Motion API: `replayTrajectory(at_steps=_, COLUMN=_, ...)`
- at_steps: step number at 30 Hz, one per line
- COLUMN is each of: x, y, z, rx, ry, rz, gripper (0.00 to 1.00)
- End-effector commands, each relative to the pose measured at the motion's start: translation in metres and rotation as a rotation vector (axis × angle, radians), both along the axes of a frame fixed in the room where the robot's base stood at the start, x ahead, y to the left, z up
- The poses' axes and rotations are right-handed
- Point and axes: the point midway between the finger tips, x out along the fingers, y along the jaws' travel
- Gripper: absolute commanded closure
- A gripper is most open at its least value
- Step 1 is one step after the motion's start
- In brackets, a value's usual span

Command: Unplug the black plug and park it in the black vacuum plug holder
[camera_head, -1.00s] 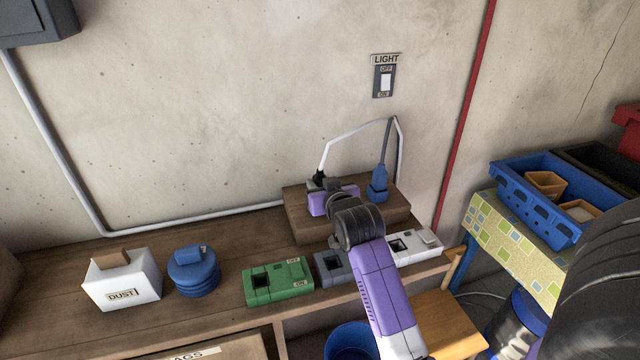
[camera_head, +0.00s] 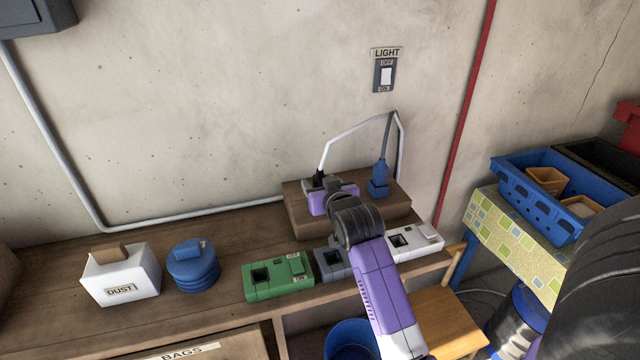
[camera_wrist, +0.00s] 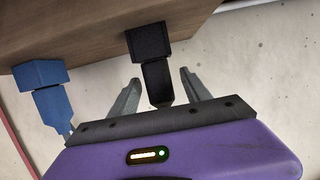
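The black plug (camera_wrist: 157,82) stands in line with the black holder (camera_wrist: 147,42) on the wooden block in the wrist view. The two touch, and I see no gap between them. In the head view, the plug's black top (camera_head: 319,176) and white cord show behind my gripper (camera_head: 322,183), which hides the holder. In the wrist view my gripper (camera_wrist: 160,77) is open, with one finger on each side of the plug and a visible gap on both sides. The grey socket box (camera_head: 333,264), partly behind my arm, has an empty square opening.
A blue plug (camera_head: 379,173) stands in a blue holder (camera_head: 377,190) on the same wooden block (camera_head: 298,222). Green (camera_head: 283,288) and white (camera_head: 428,238) switch boxes, a blue canister (camera_head: 194,268) and a white dust box (camera_head: 133,276) line the bench. The wall is close behind.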

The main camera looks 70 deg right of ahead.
Motion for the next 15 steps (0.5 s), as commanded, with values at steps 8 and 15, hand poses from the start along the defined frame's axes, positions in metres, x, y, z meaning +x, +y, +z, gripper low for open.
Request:
replayTrajectory(at_steps=8, x=-0.009, y=0.010, z=0.003, rx=0.000, ry=0.002, rz=0.001, gripper=0.44)
replayTrajectory(at_steps=15, x=-0.033, y=0.039, z=0.014, rx=-0.001, ry=0.001, rz=0.001, gripper=0.44)
